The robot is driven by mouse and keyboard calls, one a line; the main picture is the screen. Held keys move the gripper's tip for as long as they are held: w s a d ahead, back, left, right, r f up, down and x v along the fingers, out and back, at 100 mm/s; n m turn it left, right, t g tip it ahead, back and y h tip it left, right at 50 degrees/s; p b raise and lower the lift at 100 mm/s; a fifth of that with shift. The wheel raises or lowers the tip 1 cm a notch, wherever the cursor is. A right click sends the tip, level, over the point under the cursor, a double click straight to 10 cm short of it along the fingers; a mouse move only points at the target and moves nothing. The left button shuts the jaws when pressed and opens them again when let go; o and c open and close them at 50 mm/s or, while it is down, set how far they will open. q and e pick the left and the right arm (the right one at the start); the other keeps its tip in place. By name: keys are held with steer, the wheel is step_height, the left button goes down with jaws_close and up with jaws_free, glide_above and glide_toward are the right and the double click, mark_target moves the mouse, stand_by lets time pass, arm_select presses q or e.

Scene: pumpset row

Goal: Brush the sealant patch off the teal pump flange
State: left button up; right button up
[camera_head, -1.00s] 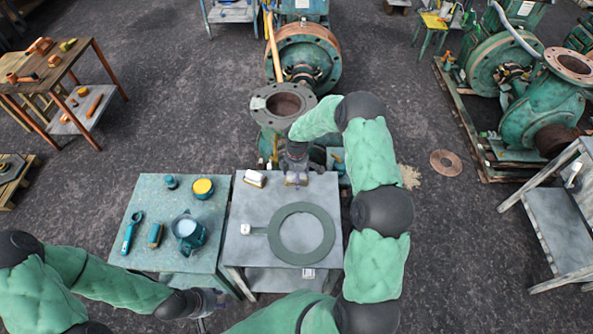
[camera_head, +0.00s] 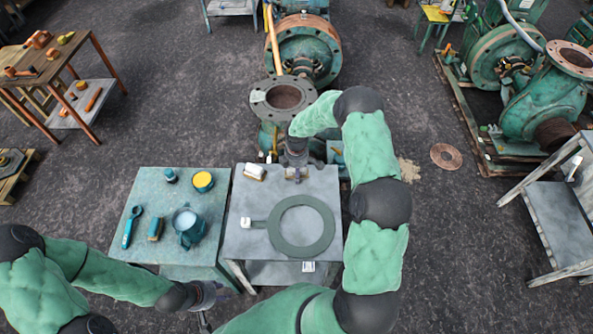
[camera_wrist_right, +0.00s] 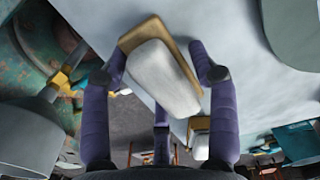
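The teal pump's round grey flange (camera_head: 284,96) stands behind the grey table. A pale patch (camera_head: 258,96) shows on its left rim. My right gripper (camera_head: 296,175) is low over the table's back edge. In the right wrist view its purple fingers are on either side of a white block on a tan base (camera_wrist_right: 162,75); whether they grip it is unclear. A similar white and tan block (camera_head: 254,172) lies to its left. A small dark teal and tan piece (camera_head: 155,230), perhaps a brush, lies on the teal table. My left gripper (camera_head: 207,297) is empty, fingers spread, before the tables.
The grey table (camera_head: 235,240) carries a flat ring gasket (camera_head: 301,228) with a white-ended tab. The teal table (camera_head: 150,190) holds a blue tool (camera_head: 132,228), a mug (camera_head: 187,225) and a yellow-topped tin (camera_head: 203,181). More pumps stand at right. Open floor lies left of the pump.

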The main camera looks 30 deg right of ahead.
steer(key=shift+r, duration=0.1)
stand_by(0.6)
steer(key=shift+r+p, duration=0.55)
steer(key=shift+r, duration=0.25)
steer(key=c, duration=0.9)
steer(key=shift+c, duration=0.2)
steer(key=shift+r, duration=0.1)
steer(key=shift+r+p, duration=1.95)
steer(key=shift+r, duration=0.95)
